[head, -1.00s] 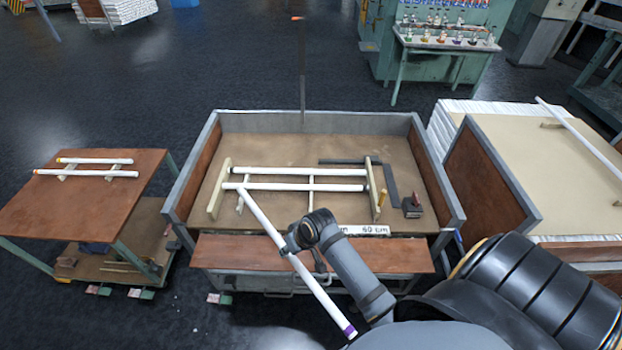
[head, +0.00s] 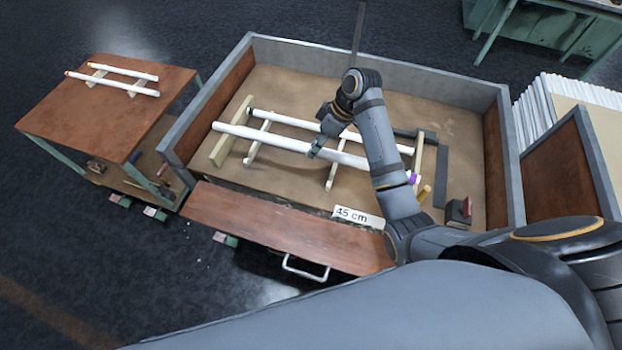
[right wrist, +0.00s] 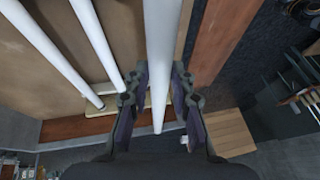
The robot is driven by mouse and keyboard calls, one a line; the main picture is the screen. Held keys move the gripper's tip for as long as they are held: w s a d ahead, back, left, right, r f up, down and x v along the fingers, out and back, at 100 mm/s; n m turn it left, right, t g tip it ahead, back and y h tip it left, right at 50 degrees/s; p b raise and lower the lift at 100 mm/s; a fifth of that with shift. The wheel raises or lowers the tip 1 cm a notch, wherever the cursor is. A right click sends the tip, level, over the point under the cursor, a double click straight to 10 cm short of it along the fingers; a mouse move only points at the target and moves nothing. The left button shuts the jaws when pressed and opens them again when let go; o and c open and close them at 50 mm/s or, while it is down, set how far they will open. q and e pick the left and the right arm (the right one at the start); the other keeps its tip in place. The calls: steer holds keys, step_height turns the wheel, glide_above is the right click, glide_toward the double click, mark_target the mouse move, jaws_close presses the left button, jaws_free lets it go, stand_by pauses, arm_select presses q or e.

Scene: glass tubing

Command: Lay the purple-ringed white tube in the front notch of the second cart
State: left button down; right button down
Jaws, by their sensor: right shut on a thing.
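The purple-ringed white tube (head: 255,137) spans the middle cart (head: 215,232) in the head view, its purple ring at the right end. My right gripper (head: 316,148) is shut on it near its middle. In the right wrist view, the held tube (right wrist: 163,60) runs between the fingers (right wrist: 158,105). Two other white tubes (right wrist: 42,50) (right wrist: 95,40) lie beside it, apart from it. Pale wooden supports (head: 231,131) with crosspieces stand under the tubes. I cannot tell whether the held tube touches a notch. My left gripper is not in view.
A left cart (head: 110,120) carries two white tubes (head: 112,84). Grey walls (head: 380,68) edge the middle cart. A label reading 45 cm (head: 358,217), a dark block (head: 458,211) and a grey bar (head: 442,175) are in or on it. Another cart (head: 565,165) stands right.

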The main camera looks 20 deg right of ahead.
steer(key=shift+s+f, duration=0.25)
steer(key=shift+f, duration=0.3)
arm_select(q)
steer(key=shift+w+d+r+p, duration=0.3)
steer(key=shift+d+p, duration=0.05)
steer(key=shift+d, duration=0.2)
arm_select(e)
steer(key=shift+w+f, duration=0.1)
steer(key=shift+f, duration=4.2)
steer(key=shift+f, duration=0.15)
steer(key=shift+f, duration=0.1)
steer(key=c, duration=1.1)
jaws_free()
steer(key=shift+f, duration=0.1)
steer(key=shift+c, duration=0.2)
